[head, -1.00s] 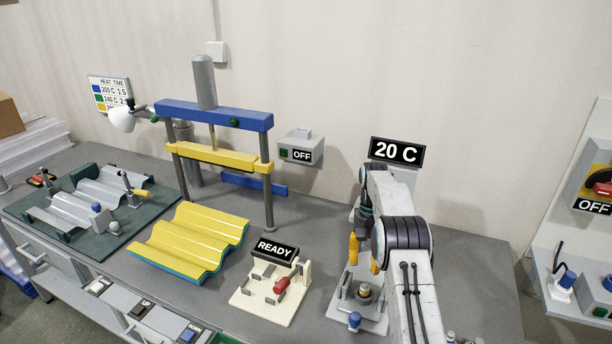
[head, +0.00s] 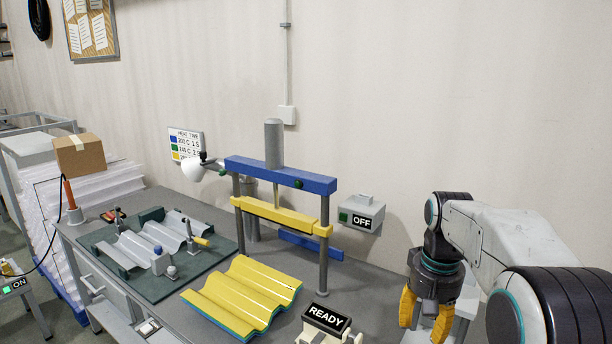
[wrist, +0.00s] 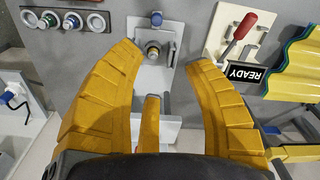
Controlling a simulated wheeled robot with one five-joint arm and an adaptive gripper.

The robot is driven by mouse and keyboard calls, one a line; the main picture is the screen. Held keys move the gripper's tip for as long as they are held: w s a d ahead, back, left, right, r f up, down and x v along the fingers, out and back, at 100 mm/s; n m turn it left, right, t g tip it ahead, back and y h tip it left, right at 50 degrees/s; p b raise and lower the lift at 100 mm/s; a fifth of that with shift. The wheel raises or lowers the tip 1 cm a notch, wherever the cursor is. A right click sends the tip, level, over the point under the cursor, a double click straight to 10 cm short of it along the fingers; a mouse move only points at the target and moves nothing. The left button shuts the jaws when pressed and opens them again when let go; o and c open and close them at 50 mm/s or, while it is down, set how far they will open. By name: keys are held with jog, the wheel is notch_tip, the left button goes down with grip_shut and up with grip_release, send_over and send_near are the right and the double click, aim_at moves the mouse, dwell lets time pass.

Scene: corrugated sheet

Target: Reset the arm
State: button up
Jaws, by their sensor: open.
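My gripper (head: 424,310) is at the right of the head view, with yellow fingers pointing down. In the wrist view my gripper (wrist: 172,75) has its fingers spread wide with nothing between them. Beyond the fingertips a grey fixture (wrist: 158,30) with a round metal knob stands on the bench, apart from the fingers. My arm reaches in from the right edge of the head view and hides the bench behind it.
A press (head: 280,185) with blue and yellow beams stands mid-bench. A yellow corrugated form (head: 243,294) lies before it. A READY stand (head: 326,318) is near my gripper. A corrugated sheet (head: 150,246) sits on a green board (head: 205,262). An OFF box (head: 361,214) is behind.

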jog(key=s+a+n+t, duration=0.1)
jog(key=s+a+t, duration=0.1)
jog(key=s, duration=0.9)
jog(key=s+a+f+n+t, duration=0.1)
jog(key=s+a, duration=0.1)
jog(key=s, duration=0.9)
jog(key=shift+s+a+t, duration=0.15)
jog(key=shift+a+t, duration=0.25)
